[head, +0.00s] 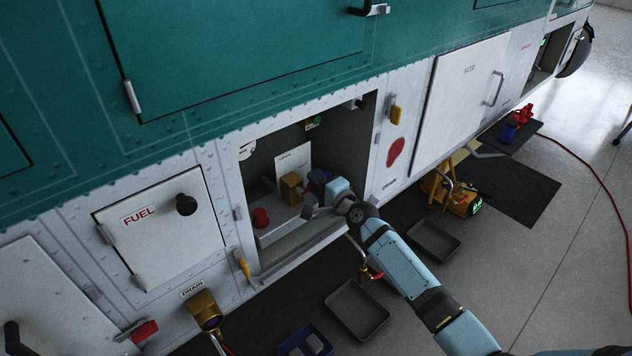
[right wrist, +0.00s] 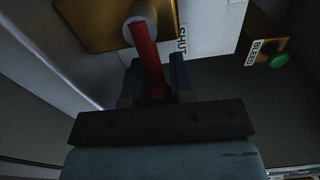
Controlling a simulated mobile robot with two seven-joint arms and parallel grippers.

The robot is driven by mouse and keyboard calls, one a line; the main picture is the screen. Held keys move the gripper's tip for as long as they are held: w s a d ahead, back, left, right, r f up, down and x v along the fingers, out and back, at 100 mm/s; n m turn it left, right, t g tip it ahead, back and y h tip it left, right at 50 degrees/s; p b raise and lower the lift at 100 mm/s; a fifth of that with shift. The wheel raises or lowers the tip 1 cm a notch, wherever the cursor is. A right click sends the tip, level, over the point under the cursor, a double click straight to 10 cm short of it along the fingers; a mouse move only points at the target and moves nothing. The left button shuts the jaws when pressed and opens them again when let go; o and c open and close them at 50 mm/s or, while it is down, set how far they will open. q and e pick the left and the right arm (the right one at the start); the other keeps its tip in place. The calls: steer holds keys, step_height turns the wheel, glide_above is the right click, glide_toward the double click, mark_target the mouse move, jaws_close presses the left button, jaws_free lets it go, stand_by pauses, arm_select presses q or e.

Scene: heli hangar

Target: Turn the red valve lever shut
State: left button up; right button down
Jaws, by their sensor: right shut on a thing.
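The red valve lever (right wrist: 148,58) shows in the right wrist view, running from a pale round pivot on a brass-coloured valve body (right wrist: 95,22) down between my fingers. A "SHUT" label (right wrist: 183,40) is beside it on a white plate. My right gripper (right wrist: 154,82) is shut on the lever. In the head view my right gripper (head: 326,196) reaches into the open bay in the white lower hull, by the brass valve block (head: 291,187). The gripper and wrist hide most of the lever there. My left gripper is not in view.
The bay also holds a red knob (head: 260,218) and a white placard (head: 293,163). A green button (right wrist: 280,60) with a "BLEED" label is right of the lever in the wrist view. Grey trays (head: 357,309) lie on the floor below. A yellow device (head: 450,194) stands right of the bay.

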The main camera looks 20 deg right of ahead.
steer(key=c, duration=1)
jaws_free()
steer(key=v, duration=1.3)
steer(key=shift+s+d, duration=0.1)
steer(key=shift+s, duration=0.3)
